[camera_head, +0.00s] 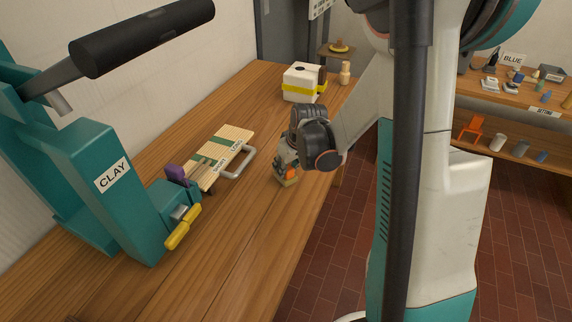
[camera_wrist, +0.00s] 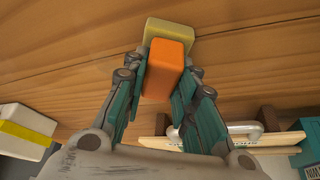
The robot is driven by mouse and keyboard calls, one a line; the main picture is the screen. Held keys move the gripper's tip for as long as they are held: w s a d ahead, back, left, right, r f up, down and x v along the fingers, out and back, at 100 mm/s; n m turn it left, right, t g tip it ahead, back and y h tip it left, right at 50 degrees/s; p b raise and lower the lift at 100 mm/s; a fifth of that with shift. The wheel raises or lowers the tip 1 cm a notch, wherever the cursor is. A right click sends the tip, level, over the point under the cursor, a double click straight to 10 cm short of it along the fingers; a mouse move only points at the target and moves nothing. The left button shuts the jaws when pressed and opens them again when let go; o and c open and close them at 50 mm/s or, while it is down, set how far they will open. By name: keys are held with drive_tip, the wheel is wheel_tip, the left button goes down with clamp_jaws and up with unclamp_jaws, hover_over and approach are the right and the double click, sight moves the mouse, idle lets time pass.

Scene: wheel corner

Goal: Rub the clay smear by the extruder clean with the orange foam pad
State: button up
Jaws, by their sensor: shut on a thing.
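My gripper (camera_head: 287,163) is shut on the orange foam pad (camera_wrist: 167,70), which sits between both fingers in the wrist view. A dull yellow block-like part (camera_wrist: 185,35) shows at the pad's far end; I cannot tell whether it is part of the pad. In the head view the pad (camera_head: 291,173) is low over the wooden bench, near its right edge; contact with the wood is unclear. The teal extruder (camera_head: 85,165) with a "CLAY" sign stands at the left, apart from my gripper. I cannot make out the clay smear in either view.
A slatted board (camera_head: 228,143) with green strips and a pale handle lies between extruder and gripper. A purple block (camera_head: 176,174) and a yellow handle (camera_head: 178,235) are by the extruder. A white box with a yellow band (camera_head: 298,92) stands farther back. Bench front is clear.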

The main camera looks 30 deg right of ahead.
drive_tip(key=shift+s+a, duration=0.3)
drive_tip(key=shift+a, duration=0.1)
drive_tip(key=shift+r, duration=0.15)
drive_tip(key=shift+r+p, duration=0.5)
drive_tip(key=shift+r, duration=0.1)
drive_tip(key=shift+w+d, duration=0.1)
drive_tip(key=shift+w, duration=0.05)
drive_tip(key=shift+w+d+f, duration=0.1)
drive_tip(key=shift+w+d, duration=0.45)
drive_tip(key=shift+d, duration=0.2)
drive_tip(key=shift+w+d, duration=0.55)
drive_tip(key=shift+d, duration=0.15)
drive_tip(key=shift+f+b, duration=0.45)
drive_tip(key=shift+f, duration=0.2)
drive_tip(key=shift+w+d, duration=0.1)
drive_tip(key=shift+d, duration=0.05)
